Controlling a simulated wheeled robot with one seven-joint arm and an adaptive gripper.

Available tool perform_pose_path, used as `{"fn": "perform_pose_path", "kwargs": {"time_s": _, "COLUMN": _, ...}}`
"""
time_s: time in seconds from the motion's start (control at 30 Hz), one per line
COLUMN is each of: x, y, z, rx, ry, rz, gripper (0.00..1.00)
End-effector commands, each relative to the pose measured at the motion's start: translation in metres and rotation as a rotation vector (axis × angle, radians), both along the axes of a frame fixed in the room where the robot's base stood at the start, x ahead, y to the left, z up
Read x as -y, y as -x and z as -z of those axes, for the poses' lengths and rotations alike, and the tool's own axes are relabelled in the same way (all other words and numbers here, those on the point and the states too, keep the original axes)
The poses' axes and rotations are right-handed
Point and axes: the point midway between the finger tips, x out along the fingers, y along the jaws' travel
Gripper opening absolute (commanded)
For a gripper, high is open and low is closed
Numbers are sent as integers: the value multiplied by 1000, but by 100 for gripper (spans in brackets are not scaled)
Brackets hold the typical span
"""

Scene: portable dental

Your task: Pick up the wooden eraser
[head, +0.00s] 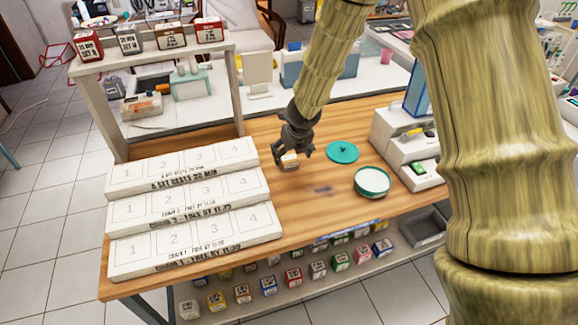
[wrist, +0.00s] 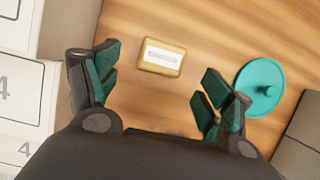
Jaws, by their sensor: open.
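The wooden eraser (head: 290,164) is a small wood-coloured block with a white label on top. It lies on the wooden tabletop (head: 330,222). In the wrist view the eraser (wrist: 161,58) is upper centre, slightly tilted and fully visible. My gripper (head: 292,155) is open, pointing down at the eraser in the head view. In the wrist view the fingers of my gripper (wrist: 158,82) are spread wide to the left and right, with the eraser between and just beyond them. Nothing is held. The exact height above the eraser is hard to tell.
A teal lid (head: 342,152) lies right of the eraser, with a round teal-rimmed container (head: 371,182) nearer the front. White numbered stepped racks (head: 190,213) stand left. A white box unit (head: 402,150) stands right. Several coloured cubes sit on the shelf below. Bare wood surrounds the eraser.

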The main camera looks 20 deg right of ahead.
Motion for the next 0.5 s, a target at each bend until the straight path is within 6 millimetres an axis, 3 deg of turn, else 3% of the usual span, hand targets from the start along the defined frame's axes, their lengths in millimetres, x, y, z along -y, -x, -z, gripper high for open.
{"fn": "perform_pose_path", "kwargs": {"time_s": 0.27, "x": 0, "y": -8, "z": 14, "rx": 0, "ry": 0, "rz": 0, "gripper": 80}}
{"fn": "perform_pose_path", "kwargs": {"time_s": 0.5, "x": 1, "y": -23, "z": 39, "rx": -1, "ry": -1, "rz": 1, "gripper": 80}}
